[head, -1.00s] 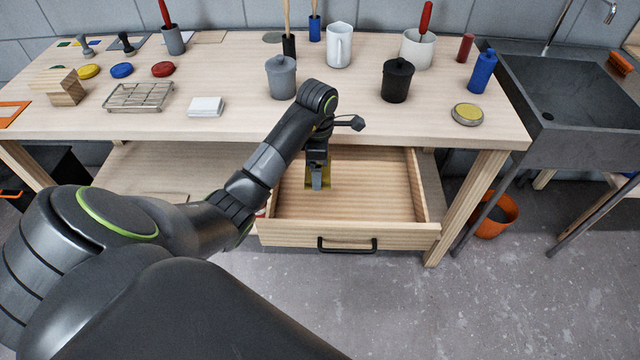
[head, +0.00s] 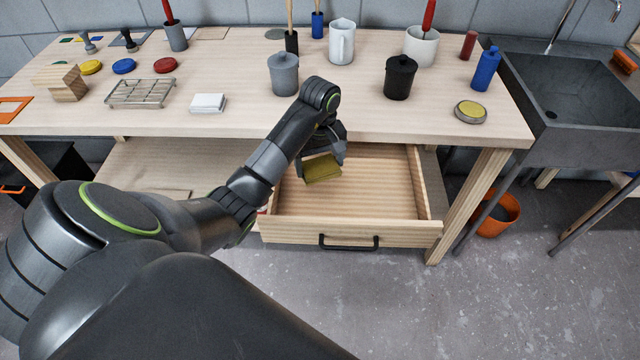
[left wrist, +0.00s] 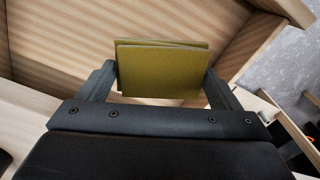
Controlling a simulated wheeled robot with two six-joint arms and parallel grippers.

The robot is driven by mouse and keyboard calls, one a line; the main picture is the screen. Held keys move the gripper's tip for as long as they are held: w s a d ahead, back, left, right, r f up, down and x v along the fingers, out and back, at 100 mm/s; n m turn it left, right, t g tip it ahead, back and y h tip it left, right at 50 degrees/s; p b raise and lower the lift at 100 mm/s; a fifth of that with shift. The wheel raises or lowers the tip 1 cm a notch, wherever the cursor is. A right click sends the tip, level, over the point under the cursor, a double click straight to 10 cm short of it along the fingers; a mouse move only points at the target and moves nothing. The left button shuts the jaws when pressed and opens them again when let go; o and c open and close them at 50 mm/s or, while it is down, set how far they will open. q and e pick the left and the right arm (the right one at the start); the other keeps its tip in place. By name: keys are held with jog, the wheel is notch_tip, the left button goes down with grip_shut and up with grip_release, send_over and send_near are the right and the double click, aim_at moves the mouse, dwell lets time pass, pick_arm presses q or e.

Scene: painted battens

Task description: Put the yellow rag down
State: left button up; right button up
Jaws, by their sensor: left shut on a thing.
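The yellow rag (head: 322,168) is a folded, olive-yellow piece held over the open drawer (head: 350,233). My left gripper (head: 322,160) is shut on it. In the left wrist view the rag (left wrist: 160,72) sits between the two fingers of the left gripper (left wrist: 160,85), with the wooden drawer floor behind it. The rag looks raised above the drawer floor; the exact gap cannot be told. My right gripper is not in view.
The drawer sticks out under the workbench (head: 240,110) and its right part is empty. The bench top holds a grey jar (head: 283,75), a black jar (head: 399,79), a wire rack (head: 141,93) and a yellow-topped tin (head: 470,111). An orange bucket (head: 497,215) stands right.

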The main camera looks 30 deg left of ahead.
pick_arm(q)
jog(key=b, duration=0.6)
send_over(320, 195)
notch_tip(320, 195, down, 7)
jog(key=shift+r, duration=0.1)
jog(key=shift+s+f+b, duration=0.1)
jog(key=shift+f+b, duration=0.4)
jog(key=shift+b, duration=0.1)
jog(key=shift+f+p, duration=0.55)
jog(key=shift+f, duration=0.35)
jog(key=shift+f, duration=0.2)
jog(key=o, duration=0.8)
jog(key=shift+r, duration=0.15)
